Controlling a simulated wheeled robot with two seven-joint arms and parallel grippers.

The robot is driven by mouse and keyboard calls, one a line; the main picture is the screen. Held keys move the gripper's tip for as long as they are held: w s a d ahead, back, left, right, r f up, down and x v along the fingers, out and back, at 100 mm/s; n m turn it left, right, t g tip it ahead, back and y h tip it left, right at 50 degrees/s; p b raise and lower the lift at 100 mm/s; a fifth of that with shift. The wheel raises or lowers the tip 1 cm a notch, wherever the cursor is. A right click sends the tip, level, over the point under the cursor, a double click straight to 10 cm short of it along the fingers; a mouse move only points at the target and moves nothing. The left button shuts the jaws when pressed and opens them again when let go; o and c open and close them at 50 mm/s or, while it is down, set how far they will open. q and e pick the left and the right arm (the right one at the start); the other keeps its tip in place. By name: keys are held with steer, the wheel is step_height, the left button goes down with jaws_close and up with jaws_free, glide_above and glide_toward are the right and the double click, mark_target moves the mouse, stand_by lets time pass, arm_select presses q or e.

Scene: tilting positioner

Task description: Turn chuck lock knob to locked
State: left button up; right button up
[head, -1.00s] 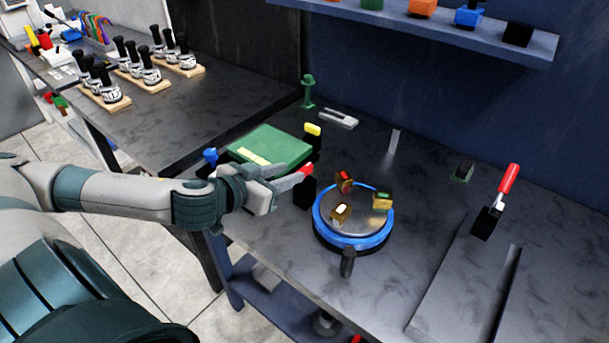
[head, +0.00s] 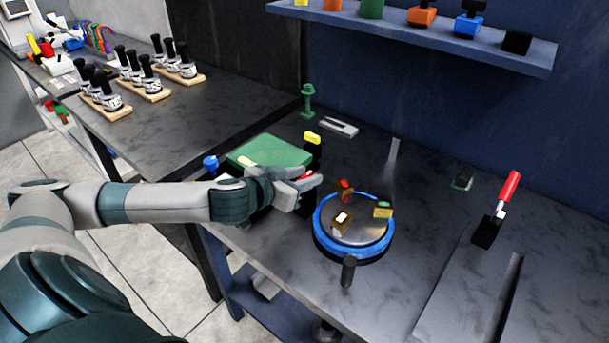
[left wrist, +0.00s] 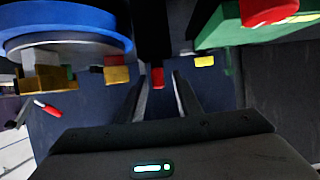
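A red-tipped black post, which may be the chuck lock knob, stands just left of the round chuck. Its red tip (head: 307,175) is partly behind my left gripper (head: 313,184) in the head view. In the left wrist view the red tip (left wrist: 157,78) lies between the two spread fingers of my left gripper (left wrist: 160,88), with no clear contact. The chuck has a blue ring (head: 318,235) and gold jaws on its plate; its blue ring is also at the upper left of the wrist view (left wrist: 85,22). My right gripper is not in view.
A green box (head: 285,149) and a yellow-tipped black post (head: 312,138) stand behind my left gripper. A dark peg (head: 348,270) stands before the chuck. A red-handled lever (head: 508,188) is at the right. The bench between chuck and lever is clear.

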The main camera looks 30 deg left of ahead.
arm_select(q)
jaws_close()
